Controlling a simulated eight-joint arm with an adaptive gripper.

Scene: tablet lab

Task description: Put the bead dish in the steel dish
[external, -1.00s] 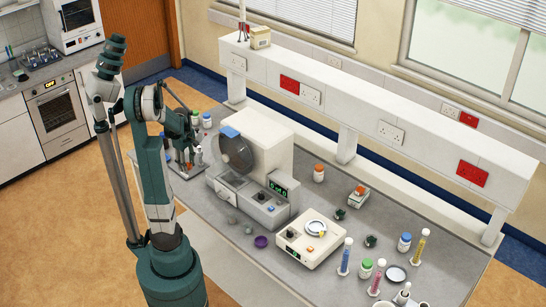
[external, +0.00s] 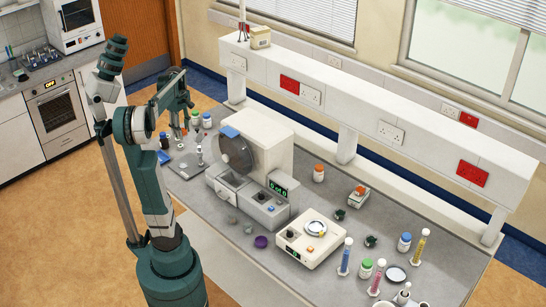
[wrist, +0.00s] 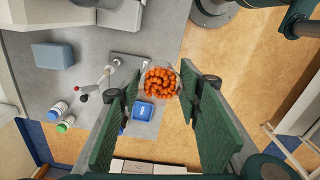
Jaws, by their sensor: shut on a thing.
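The bead dish (wrist: 161,84) is a small clear dish full of orange beads. My gripper (wrist: 160,88) is shut on it in the wrist view, with one green finger on each side. In the external view my gripper (external: 183,128) hangs over the far left end of the bench, and the dish there is too small to make out well. I cannot tell for sure which thing is the steel dish.
A large white machine (external: 262,165) stands mid-bench, right of my gripper. A stand (external: 199,157) and a blue item (wrist: 143,110) lie below the gripper. Capped bottles (wrist: 60,108) are nearby. A raised white shelf (external: 345,100) runs along the back. Cylinders (external: 346,255) stand at the right.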

